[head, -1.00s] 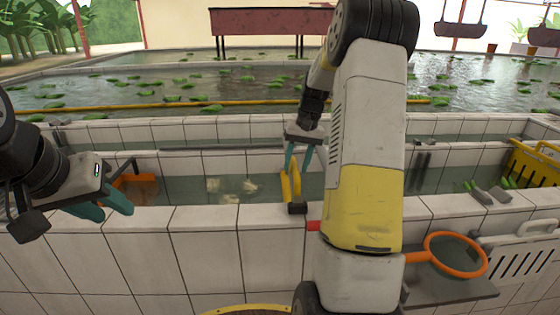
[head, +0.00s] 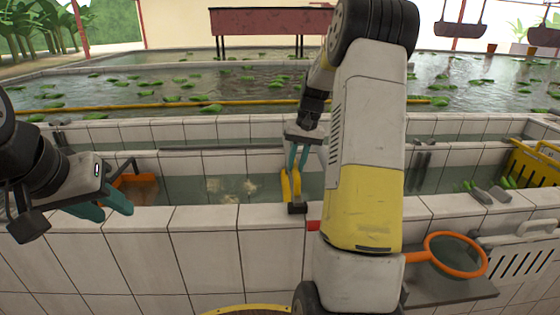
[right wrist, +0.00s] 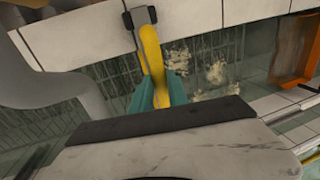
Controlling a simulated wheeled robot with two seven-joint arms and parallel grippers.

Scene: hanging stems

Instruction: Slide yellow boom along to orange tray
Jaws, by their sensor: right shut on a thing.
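The yellow boom (head: 286,188) lies across the narrow water trough, with a dark end block (head: 297,208) on the near tiled rim. My right gripper (head: 297,172) is shut on the boom from above; its teal fingers also show around the boom in the right wrist view (right wrist: 160,92). The orange tray (head: 137,186) sits at the trough's left end, and its edge shows in the right wrist view (right wrist: 291,52). Pale clumps (head: 231,187) float between the boom and the tray. My left gripper (head: 104,207) is open and empty, over the near wall at the left.
A tiled wall (head: 200,250) runs along the front. An orange hoop net (head: 456,255) lies on a grey shelf at the right. A yellow crate (head: 535,160) stands at the trough's right end. The water between boom and tray holds only the clumps.

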